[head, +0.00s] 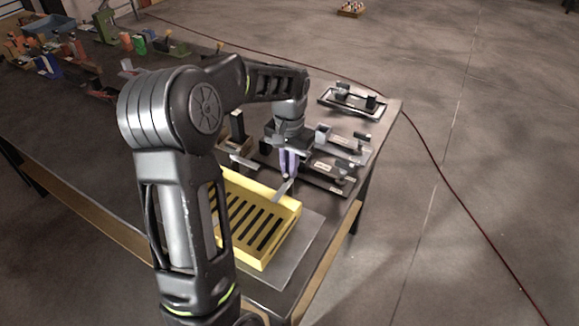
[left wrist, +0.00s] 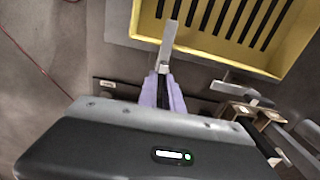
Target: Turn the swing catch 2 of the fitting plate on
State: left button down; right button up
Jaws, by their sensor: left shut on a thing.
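My left gripper (head: 288,176), with pale purple fingers, points down over a dark fitting plate (head: 325,182) near the table's right end. In the left wrist view the fingers (left wrist: 163,90) are closed around the base of a light grey metal lever, a swing catch (left wrist: 168,45). The catch's arm sticks out from the fingers towards the yellow tray; it also shows in the head view (head: 283,188). Its pivot is hidden by the fingers, and I cannot read its number. Another grey lever (head: 243,162) lies left of the gripper. My right gripper is not in view.
A yellow slotted tray (head: 297,210) stands close in front of the catch, on a grey mat (head: 300,255). More dark plates with fittings (head: 352,102) lie behind and to the right. Several coloured parts crowd the table's far left. The floor to the right is clear except a cable.

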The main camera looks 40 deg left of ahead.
pick_arm(q)
jog(key=c, duration=1.5)
grip_release()
notch_tip(320, 180, up, 8)
jog(key=shift+f+b, duration=0.1)
jog(key=shift+b, duration=0.35)
